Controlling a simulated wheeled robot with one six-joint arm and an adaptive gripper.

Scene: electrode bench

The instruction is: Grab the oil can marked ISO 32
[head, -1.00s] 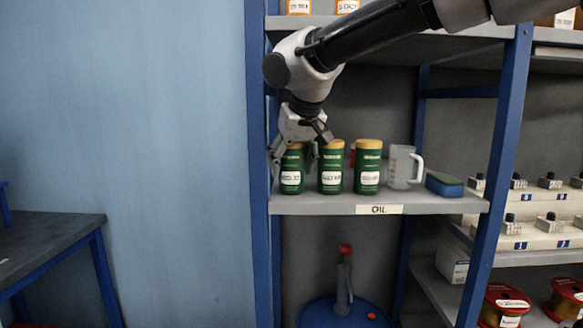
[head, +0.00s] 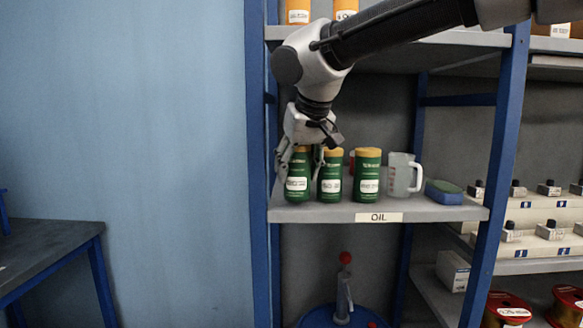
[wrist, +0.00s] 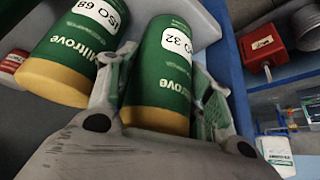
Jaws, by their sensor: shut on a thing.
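The oil can marked ISO 32 (wrist: 160,82) is green with a yellow end and sits between my gripper's fingers in the wrist view. Its label reads "32", with the first letters partly cut off. In the head view it is the leftmost can (head: 297,172), upright at the shelf's left end. My gripper (head: 299,166) comes down over it with one finger on each side, shut on it. A second green can marked ISO 68 (wrist: 68,60) stands close beside it and is the middle can (head: 331,174) in the head view.
A third green can (head: 367,175), a clear jug (head: 402,175) and a blue-green sponge (head: 444,192) stand to the right on the shelf labelled OIL (head: 379,217). The blue shelf post (head: 257,170) is close on the left. The upper shelf (head: 390,46) lies above, near my arm.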

